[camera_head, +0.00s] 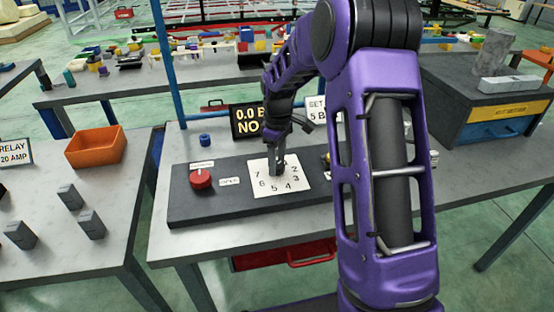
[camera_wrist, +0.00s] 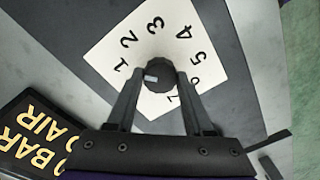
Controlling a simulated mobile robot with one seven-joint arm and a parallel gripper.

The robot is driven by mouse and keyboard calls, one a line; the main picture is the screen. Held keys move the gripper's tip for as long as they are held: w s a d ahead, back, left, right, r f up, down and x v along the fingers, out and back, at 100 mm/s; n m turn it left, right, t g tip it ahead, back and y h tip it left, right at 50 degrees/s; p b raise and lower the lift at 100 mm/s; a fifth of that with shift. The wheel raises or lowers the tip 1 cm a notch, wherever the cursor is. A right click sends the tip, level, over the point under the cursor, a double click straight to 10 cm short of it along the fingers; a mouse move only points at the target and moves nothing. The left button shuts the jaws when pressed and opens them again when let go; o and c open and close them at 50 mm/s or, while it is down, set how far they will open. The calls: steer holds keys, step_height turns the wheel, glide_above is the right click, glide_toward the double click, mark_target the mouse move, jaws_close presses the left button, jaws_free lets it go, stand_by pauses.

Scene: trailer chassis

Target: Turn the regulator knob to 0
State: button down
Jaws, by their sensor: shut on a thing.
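The regulator knob (camera_wrist: 160,84) is a dark round knob with a small white mark, on a white dial plate (camera_wrist: 104,52) numbered around it. The mark lies left of the knob's middle, roughly toward the side of the 1; the exact reading is unclear. My gripper (camera_wrist: 158,76) is shut on the knob, one finger on each side. The 1 to 5 are clear, the 6 and 7 partly covered by a finger, and I cannot see a 0. In the head view my gripper (camera_head: 277,170) stands over the dial plate (camera_head: 301,188) and hides the knob.
A red knob (camera_head: 201,180) sits left on the same dark panel (camera_head: 220,205). An orange bin (camera_head: 96,146) stands on the left table.

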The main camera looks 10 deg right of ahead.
steer(key=n, duration=0.5)
steer(key=shift+n, duration=2.5)
steer(key=shift+c, duration=1.4)
jaws_free()
step_height(320, 180, up, 18)
steer(key=shift+w+f, duration=0.2)
steer(key=shift+f, duration=0.05)
steer(key=shift+a, duration=0.1)
